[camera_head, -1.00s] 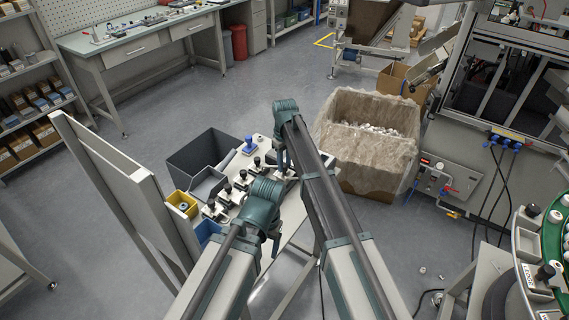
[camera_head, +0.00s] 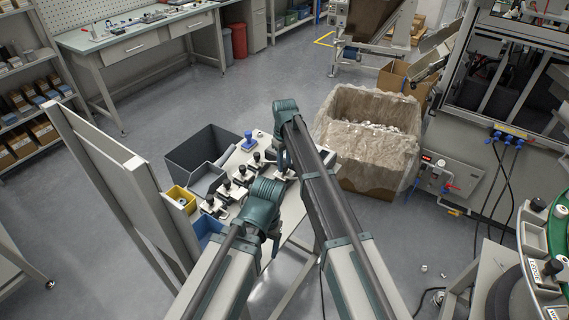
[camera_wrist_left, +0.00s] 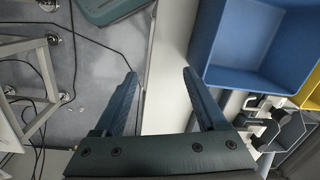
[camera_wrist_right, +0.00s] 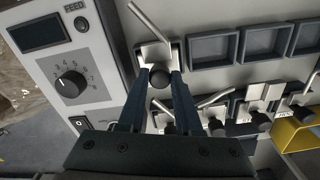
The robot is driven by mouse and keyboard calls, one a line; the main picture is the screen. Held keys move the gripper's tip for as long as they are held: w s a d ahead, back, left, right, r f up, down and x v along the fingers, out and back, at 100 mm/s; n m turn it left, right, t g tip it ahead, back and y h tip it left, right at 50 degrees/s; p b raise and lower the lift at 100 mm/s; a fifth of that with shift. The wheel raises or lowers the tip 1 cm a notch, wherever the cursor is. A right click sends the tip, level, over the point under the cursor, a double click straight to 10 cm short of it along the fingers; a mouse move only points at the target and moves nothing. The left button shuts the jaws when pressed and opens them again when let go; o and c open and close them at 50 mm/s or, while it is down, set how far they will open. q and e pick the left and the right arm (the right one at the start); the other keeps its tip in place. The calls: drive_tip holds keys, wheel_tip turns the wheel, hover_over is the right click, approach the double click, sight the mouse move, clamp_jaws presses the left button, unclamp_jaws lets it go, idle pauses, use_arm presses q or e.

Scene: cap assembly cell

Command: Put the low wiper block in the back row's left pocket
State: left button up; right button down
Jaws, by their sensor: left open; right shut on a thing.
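My right gripper (camera_wrist_right: 158,77) is shut on the black knob of a wiper block (camera_wrist_right: 152,55) with a pale body and a slanted metal rod. In the right wrist view the block stands at the left end of a line of pockets. I cannot tell whether it is seated or just above. An empty grey pocket (camera_wrist_right: 211,50) is beside it, with more to the right. Several other knobbed blocks (camera_wrist_right: 258,108) sit in a row below. In the head view the right gripper (camera_head: 281,158) is over the bench. My left gripper (camera_wrist_left: 159,73) is open and empty by the bench edge.
A control panel (camera_wrist_right: 72,70) with a FEED dial borders the block closely. A yellow bin (camera_head: 180,198), a blue bin (camera_wrist_left: 258,40) and a dark grey bin (camera_head: 204,150) line the bench's left side. A blue-handled stamp (camera_head: 249,141) stands behind the blocks.

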use_arm(q)
drive_tip(key=shift+f, duration=0.25)
use_arm(e)
drive_tip(key=shift+f, duration=0.3)
drive_tip(key=c, duration=0.5)
unclamp_jaws()
use_arm(q)
drive_tip(key=shift+r, duration=0.1)
use_arm(e)
drive_tip(key=shift+r, duration=0.15)
use_arm(q)
wheel_tip(320, 180, up, 14)
drive_tip(key=p, duration=1.3)
drive_tip(key=shift+p, duration=0.3)
use_arm(e)
wheel_tip(320, 180, up, 14)
drive_tip(key=shift+f, duration=0.15)
use_arm(q)
drive_tip(key=shift+f, duration=0.2)
use_arm(e)
drive_tip(key=shift+s, duration=0.1)
